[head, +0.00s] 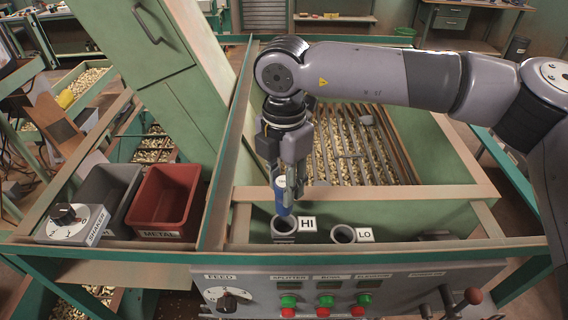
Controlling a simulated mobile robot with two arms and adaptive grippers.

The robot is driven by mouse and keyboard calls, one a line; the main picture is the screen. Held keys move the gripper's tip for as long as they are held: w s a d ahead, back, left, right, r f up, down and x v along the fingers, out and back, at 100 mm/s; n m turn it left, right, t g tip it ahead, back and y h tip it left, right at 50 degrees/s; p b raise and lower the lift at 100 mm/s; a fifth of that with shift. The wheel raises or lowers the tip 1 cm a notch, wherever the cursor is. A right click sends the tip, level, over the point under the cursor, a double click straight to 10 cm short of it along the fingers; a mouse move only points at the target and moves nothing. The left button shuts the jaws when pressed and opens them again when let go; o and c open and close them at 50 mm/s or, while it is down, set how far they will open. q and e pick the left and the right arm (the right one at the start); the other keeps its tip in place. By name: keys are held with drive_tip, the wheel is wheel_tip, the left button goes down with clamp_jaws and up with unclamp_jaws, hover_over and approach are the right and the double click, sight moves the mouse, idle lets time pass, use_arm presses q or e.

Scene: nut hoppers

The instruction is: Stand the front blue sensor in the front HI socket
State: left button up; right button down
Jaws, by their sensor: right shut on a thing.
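My right gripper (287,185) points down, shut on a blue sensor (282,202) that hangs roughly upright between its fingers. The sensor's lower end is just above or at the mouth of the grey round HI socket (285,229). I cannot tell whether its tip is inside the rim. The HI label (308,224) stands to the right of that socket. The similar LO socket (343,235), with its LO label (366,235), is further right and looks empty. My left gripper is not in view.
A slatted hopper with nuts (345,150) lies behind the sockets. A red METAL bin (165,197) and a grey bin (106,193) stand at left, near a SHAKER dial box (74,222). A control panel (380,290) with knobs and buttons runs along the front.

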sight(284, 213)
drive_tip(key=shift+s+f+b, duration=0.4)
drive_tip(key=shift+s+f, duration=0.4)
drive_tip(key=shift+f, duration=0.1)
drive_tip(key=shift+w+f+b, duration=0.15)
drive_tip(key=shift+f, duration=0.4)
drive_tip(key=shift+w+f+b, duration=0.15)
drive_tip(key=shift+f, duration=1.1)
use_arm(q)
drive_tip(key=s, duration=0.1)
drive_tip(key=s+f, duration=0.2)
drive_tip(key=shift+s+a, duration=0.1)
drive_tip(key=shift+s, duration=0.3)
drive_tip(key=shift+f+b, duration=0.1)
drive_tip(key=shift+b, duration=0.25)
use_arm(e)
drive_tip(key=shift+f, duration=0.1)
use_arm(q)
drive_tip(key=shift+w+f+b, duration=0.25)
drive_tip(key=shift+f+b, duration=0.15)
